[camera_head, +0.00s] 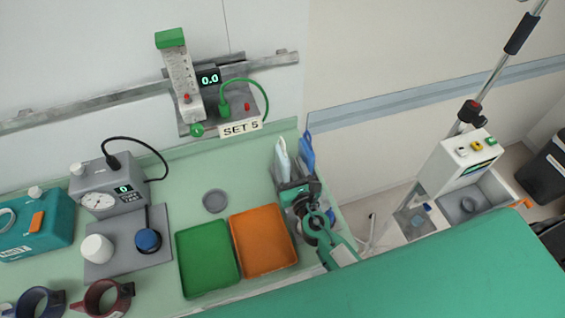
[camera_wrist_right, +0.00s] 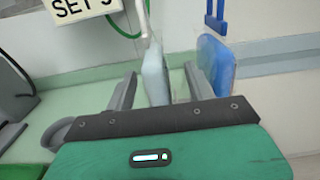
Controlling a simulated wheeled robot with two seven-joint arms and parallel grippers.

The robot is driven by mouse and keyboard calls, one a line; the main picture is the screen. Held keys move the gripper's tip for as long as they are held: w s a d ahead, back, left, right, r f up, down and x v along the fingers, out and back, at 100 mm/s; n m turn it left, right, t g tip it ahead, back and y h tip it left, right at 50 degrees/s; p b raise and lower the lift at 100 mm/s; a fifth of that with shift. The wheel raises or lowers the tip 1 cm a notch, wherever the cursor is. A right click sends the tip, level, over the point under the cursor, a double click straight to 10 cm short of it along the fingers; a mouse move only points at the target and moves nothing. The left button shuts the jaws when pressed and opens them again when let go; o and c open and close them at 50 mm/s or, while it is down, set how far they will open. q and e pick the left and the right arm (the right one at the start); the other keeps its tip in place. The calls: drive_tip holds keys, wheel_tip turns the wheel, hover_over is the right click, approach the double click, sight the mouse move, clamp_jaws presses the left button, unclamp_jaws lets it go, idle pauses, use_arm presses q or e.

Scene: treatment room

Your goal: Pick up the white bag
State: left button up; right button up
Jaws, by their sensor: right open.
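The white bag (camera_head: 282,158) is a thin, pale, upright shape near the right end of the green counter. My right gripper (camera_head: 294,187) is just below it and hides its lower part in the head view. In the right wrist view the white bag (camera_wrist_right: 155,76) shows between the two open fingers of my right gripper (camera_wrist_right: 159,80). No finger clearly touches it; how deep it sits between them I cannot tell. My left gripper is not in view.
A blue bag (camera_head: 307,153) is close on the right of the white one; it also shows in the wrist view (camera_wrist_right: 216,65). A green tray (camera_head: 207,258) and an orange tray (camera_head: 263,240) lie left of my right arm. A "SET 5" device (camera_head: 182,85) is on the wall rail.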

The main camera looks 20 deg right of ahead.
sight(282, 156)
drive_tip(key=w, duration=0.1)
drive_tip(key=w+p, duration=0.1)
drive_tip(key=w, duration=0.1)
drive_tip(key=shift+w+a+r, duration=0.15)
drive_tip(key=shift+w+a, duration=0.15)
drive_tip(key=shift+a, duration=0.1)
drive_tip(key=shift+w, duration=0.6)
drive_tip(key=shift+s, duration=0.1)
clamp_jaws()
